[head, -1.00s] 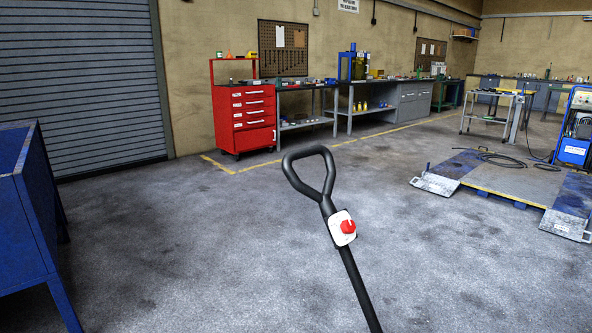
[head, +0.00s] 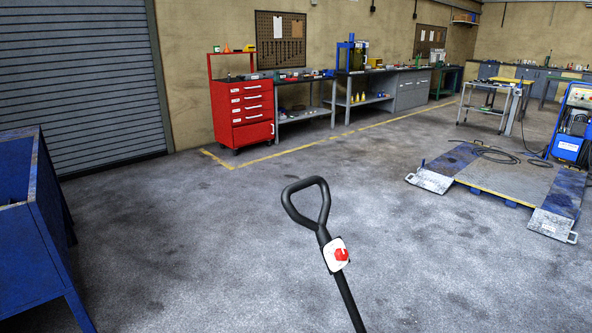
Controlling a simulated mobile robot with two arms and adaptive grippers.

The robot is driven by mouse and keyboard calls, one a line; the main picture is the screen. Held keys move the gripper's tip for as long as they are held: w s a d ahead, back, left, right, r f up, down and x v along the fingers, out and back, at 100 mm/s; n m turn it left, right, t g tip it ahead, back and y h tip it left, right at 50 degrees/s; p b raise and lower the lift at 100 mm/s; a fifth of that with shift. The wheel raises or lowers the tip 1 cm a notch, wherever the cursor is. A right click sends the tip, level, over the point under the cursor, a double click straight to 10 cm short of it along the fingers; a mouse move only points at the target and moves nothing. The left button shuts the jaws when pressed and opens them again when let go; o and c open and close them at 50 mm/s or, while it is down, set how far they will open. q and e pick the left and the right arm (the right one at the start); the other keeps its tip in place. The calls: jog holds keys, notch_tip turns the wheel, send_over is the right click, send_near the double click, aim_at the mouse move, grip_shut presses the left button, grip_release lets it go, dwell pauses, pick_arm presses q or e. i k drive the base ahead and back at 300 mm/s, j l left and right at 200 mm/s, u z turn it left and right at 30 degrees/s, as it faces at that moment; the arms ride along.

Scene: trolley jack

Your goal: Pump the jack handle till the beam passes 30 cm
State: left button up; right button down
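The jack handle (head: 344,297) is a black bar that rises from the bottom edge, tilted with its top to the left. It ends in a black loop grip (head: 286,203). A white plate with a red knob (head: 341,254) sits on the bar just below the loop. The jack's body and the beam are out of view below the frame. Neither of my grippers shows, and nothing touches the visible part of the handle.
A blue metal bin or bench (head: 32,250) stands at the left edge. A low platform lift (head: 508,184) with ramps lies at the right. A red tool cabinet (head: 242,112) and workbenches line the back wall. The concrete floor around the handle is clear.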

aim_at(328, 246)
jog(key=z, duration=3.85)
jog(key=u, duration=0.5)
jog(key=k+j+u, duration=0.1)
jog(key=u, duration=0.35)
jog(key=j+u, duration=0.15)
jog(key=u, duration=0.35)
jog(key=j+u, duration=0.1)
jog(key=u, duration=0.35)
jog(key=j+u, duration=0.1)
jog(key=u, duration=0.4)
